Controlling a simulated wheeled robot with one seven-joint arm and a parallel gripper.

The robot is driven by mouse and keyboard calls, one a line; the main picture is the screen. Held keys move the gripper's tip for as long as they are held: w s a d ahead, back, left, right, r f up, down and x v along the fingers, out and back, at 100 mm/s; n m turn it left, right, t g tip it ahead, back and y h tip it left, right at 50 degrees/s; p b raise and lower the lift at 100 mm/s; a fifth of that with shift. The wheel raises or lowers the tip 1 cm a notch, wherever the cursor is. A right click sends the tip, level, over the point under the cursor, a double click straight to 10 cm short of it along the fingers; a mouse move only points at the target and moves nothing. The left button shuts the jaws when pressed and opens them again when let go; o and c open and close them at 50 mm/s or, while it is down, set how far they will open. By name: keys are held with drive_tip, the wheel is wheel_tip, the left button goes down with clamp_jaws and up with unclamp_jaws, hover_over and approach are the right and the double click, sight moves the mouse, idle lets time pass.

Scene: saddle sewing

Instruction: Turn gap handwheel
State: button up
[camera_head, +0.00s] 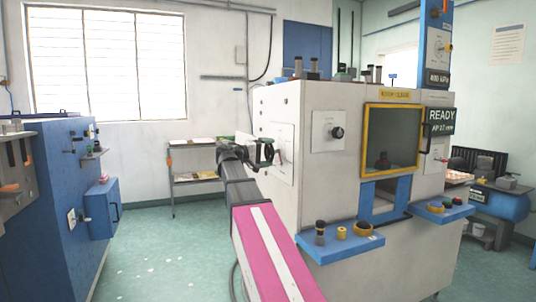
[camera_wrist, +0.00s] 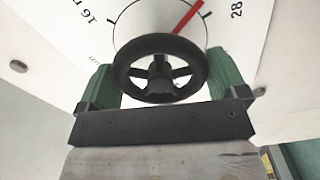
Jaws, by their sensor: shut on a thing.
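The gap handwheel (camera_wrist: 160,70) is a black spoked wheel in front of a white dial plate (camera_wrist: 75,40) in the wrist view. The dial has a red pointer (camera_wrist: 187,16), which points up and right, a little left of the mark 28. My gripper (camera_wrist: 162,78) has a green finger on each side of the wheel and is shut on its rim. In the head view my gripper (camera_head: 248,150) reaches the left face of the white machine (camera_head: 280,110). There the handwheel (camera_head: 266,152) is small and partly hidden by the gripper.
The machine's front has a yellow-framed window (camera_head: 393,140), a black knob (camera_head: 337,132) and a READY display (camera_head: 441,121). A blue cabinet (camera_head: 65,190) stands at left.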

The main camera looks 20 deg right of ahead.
drive_tip(key=n, duration=0.3)
drive_tip(key=shift+n, duration=2.2)
drive_tip(key=o, duration=0.6)
drive_tip(key=a, duration=1)
drive_tip(key=shift+s+a, duration=0.2)
drive_tip(key=shift+a, duration=0.2)
